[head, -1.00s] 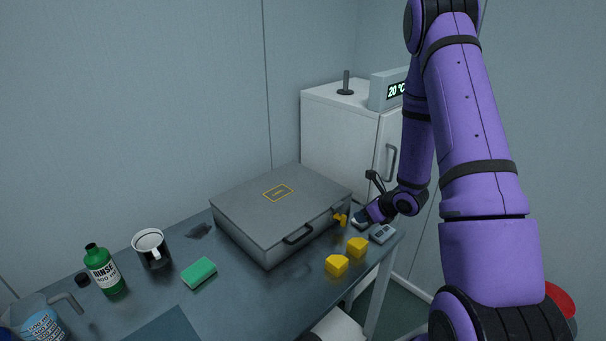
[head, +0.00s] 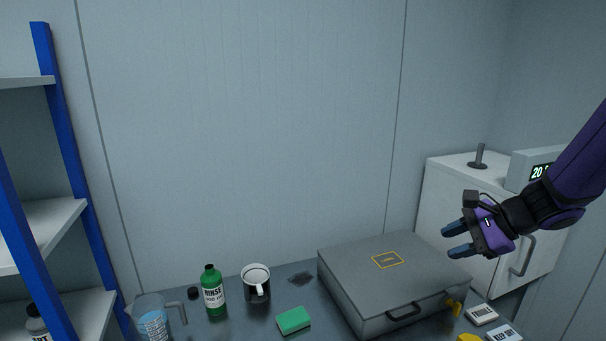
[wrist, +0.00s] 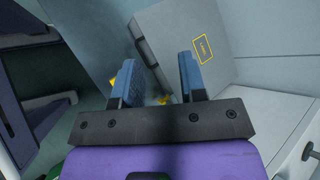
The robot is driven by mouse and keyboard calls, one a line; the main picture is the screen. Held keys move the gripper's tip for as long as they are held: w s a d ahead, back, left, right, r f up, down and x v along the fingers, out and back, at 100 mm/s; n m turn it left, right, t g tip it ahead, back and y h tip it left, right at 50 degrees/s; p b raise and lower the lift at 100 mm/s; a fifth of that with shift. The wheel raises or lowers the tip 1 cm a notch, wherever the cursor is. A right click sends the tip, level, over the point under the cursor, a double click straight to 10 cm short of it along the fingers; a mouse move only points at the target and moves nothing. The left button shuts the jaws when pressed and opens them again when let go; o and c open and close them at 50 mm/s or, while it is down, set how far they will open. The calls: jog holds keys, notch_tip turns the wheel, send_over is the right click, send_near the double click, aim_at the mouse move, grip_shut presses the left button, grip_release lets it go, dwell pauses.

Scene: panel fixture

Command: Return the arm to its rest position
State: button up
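My purple arm reaches in from the right in the head view. My gripper (head: 456,241) hangs in the air above and right of the grey case (head: 352,285), in front of the white cabinet. Its two blue fingers are apart with nothing between them. In the wrist view the open fingers (wrist: 160,80) also show, with the case (wrist: 205,45) and its yellow label beyond them. The case lies closed on the table, its handle toward the front.
A white cabinet (head: 450,195) with a display box (head: 533,166) stands at right. A blue-framed shelf (head: 62,130) is at left. Air above the case is clear.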

jog(key=s+r+n+h, duration=0.4)
jog(key=s+r+n, duration=0.3)
jog(key=s, duration=0.4)
jog(key=s+r+n+h, duration=0.4)
jog(key=s+r+n, duration=0.3)
jog(key=s+n, duration=0.2)
jog(key=shift+s+a, duration=0.2)
jog(key=shift+s, duration=0.7)
